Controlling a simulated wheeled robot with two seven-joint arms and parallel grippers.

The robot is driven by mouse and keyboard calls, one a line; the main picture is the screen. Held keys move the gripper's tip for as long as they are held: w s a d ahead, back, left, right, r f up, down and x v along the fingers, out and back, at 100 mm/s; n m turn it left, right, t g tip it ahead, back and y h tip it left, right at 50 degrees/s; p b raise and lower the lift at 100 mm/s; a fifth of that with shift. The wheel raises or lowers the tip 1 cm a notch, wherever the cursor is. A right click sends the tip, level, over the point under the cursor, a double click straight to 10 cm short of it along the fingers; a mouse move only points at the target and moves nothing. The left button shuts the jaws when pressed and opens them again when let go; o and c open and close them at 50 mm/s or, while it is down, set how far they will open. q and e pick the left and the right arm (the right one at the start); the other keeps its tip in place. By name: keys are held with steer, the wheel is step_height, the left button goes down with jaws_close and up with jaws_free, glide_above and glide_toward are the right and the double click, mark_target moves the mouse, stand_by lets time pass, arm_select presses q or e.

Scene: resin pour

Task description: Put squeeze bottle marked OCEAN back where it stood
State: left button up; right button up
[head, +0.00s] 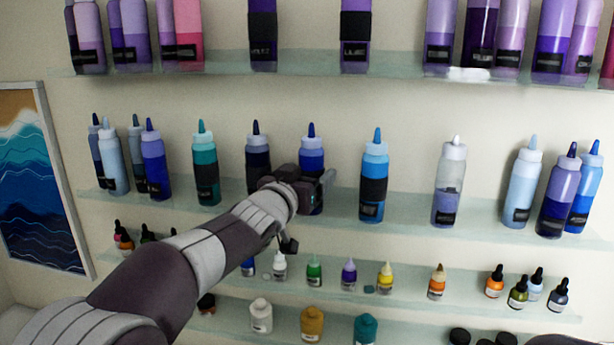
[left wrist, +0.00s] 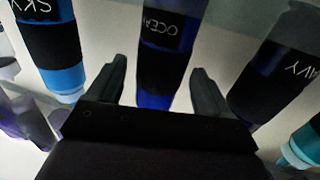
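The squeeze bottle marked OCEAN (head: 312,160), blue with a dark band and dark blue tip, stands upright on the middle glass shelf between two other banded bottles. My left gripper (head: 311,187) is at its lower front in the head view and hides part of it. In the left wrist view, the OCEAN bottle (left wrist: 165,50) shows upside down between my two fingers (left wrist: 162,88). The fingers are apart, with a narrow gap visible beside the bottle, so the gripper looks open around it. My right gripper is not in view.
The SKY bottle (head: 374,178) stands to the right and the NAVY bottle (head: 257,158) to the left, both close to the gripper. A half-clear bottle (head: 449,185) stands further right. Small dropper bottles line the shelf (head: 465,290) below; purple bottles stand above.

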arm_select(q)
steer(key=shift+r, duration=0.15)
steer(key=shift+s+a, duration=0.1)
steer(key=shift+s, duration=0.2)
steer(key=b+v, duration=0.3)
steer(key=v, duration=0.9)
steer(key=s+a+f+n+g+y, duration=0.2)
steer(key=a+f+g+y, duration=0.15)
steer(key=f, duration=0.75)
steer(key=s+a+f+n+g+y, duration=0.1)
steer(key=a+f+g+y, duration=0.3)
steer(key=f, duration=0.7)
steer(key=s+a+f+g, duration=0.2)
steer(key=s+f+g, duration=0.2)
steer(key=s+f, duration=0.4)
steer(key=s+a+f+n+g, duration=0.1)
steer(key=s+a+f+g, duration=0.2)
steer(key=s+f, duration=0.4)
steer(key=s+g, duration=0.1)
steer(key=s, duration=0.3)
steer(key=shift+a+f, duration=0.2)
steer(key=shift+f, duration=0.2)
